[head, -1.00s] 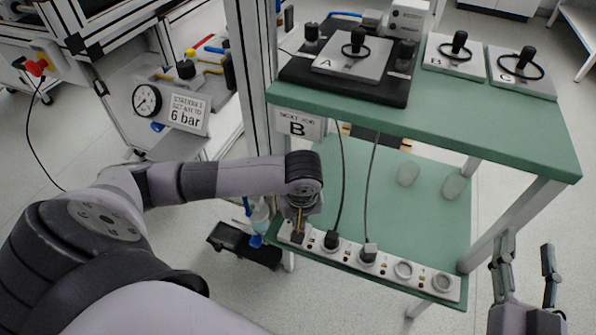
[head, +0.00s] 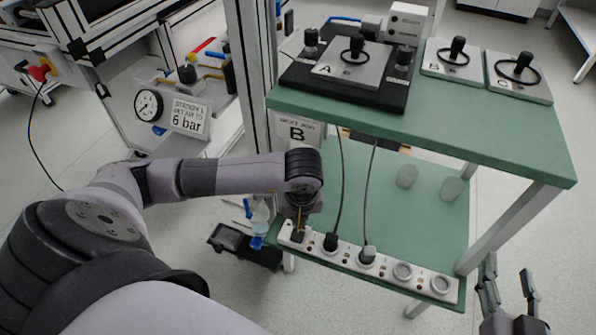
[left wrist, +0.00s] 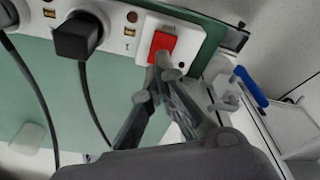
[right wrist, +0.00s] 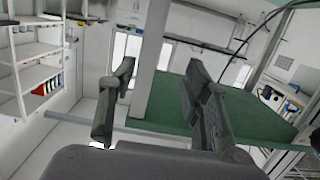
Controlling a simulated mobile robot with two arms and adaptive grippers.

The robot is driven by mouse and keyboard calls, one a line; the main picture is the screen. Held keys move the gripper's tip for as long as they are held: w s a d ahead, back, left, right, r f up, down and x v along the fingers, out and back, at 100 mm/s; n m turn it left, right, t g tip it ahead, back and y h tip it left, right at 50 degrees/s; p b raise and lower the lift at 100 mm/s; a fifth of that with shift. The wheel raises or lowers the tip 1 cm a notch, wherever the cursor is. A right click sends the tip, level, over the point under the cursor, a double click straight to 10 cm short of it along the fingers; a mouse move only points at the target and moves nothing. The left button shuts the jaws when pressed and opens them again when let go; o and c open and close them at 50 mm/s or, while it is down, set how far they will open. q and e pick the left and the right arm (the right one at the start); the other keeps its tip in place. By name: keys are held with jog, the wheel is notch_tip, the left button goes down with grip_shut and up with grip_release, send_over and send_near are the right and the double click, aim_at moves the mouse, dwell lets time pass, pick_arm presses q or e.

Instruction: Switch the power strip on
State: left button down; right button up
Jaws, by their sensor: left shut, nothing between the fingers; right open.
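In the head view my left gripper (head: 298,222) points down at the strip's left end and hides the switch. My right gripper (head: 508,284) is open and empty, right of the table; it also shows in the right wrist view (right wrist: 160,85).
The green table top (head: 430,110) carries plates marked A, B and C with black knobs. Cables hang down to the plugs.

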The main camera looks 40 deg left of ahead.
pick_arm(q)
jog(key=shift+r+p, duration=0.35)
jog(key=shift+r, duration=0.3)
jog(key=shift+r+p, duration=0.4)
jog(key=shift+r, duration=0.25)
jog(key=shift+r+p, duration=0.4)
jog(key=shift+r, duration=0.2)
jog(key=shift+r+p, duration=0.4)
jog(key=shift+r, duration=0.25)
pick_arm(e)
jog(key=s+d+f+g+h, duration=0.2)
jog(key=s+d+f+g, duration=0.2)
jog(key=s+f+g, duration=0.4)
jog(key=shift+s+f+h, duration=0.3)
jog(key=shift+s+f, duration=0.65)
jog(key=shift+f, duration=0.65)
jog(key=shift+d, duration=0.1)
